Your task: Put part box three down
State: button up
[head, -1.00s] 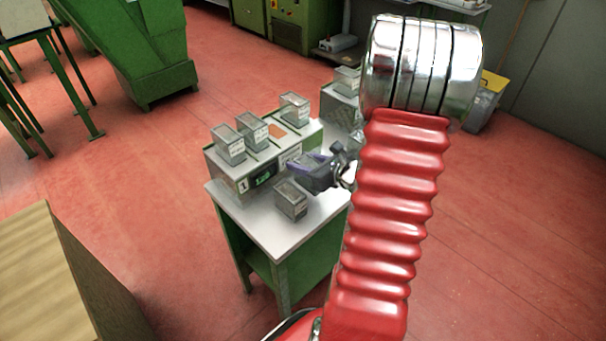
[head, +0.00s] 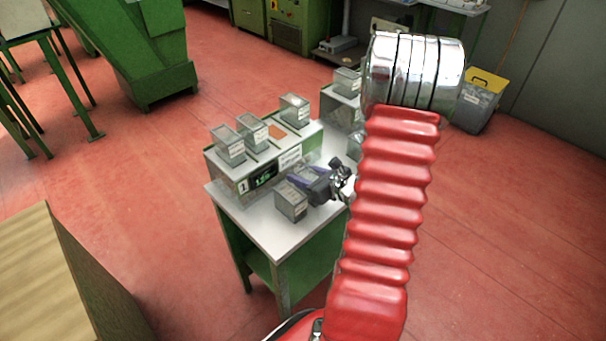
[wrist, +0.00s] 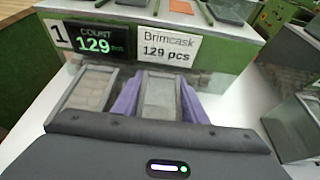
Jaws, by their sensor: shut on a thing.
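My gripper (head: 306,176) has purple fingers and is shut on a small clear-walled grey part box. In the wrist view the fingers (wrist: 155,97) grip this part box (wrist: 161,92) on both sides. It is low over the white tabletop (head: 270,228), in front of the counting station; whether it touches the top I cannot tell. In the head view my gripper mostly hides it. A similar box (head: 291,203) stands on the tabletop just to its left in the wrist view (wrist: 90,88), with a narrow gap between them. No number shows on the held box.
The station's display (wrist: 95,41) reads 1, COUNT 129; a label (wrist: 168,49) beside it reads Brimcask 129 pcs. Three boxes (head: 253,132) stand on the station, near a bare orange spot (head: 279,130). Another clear box (wrist: 296,127) is close on the wrist view's right.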

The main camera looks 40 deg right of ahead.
jog(key=o, duration=1.2)
jog(key=shift+c, duration=0.2)
jog(key=shift+r, duration=0.1)
jog(key=v, duration=1.2)
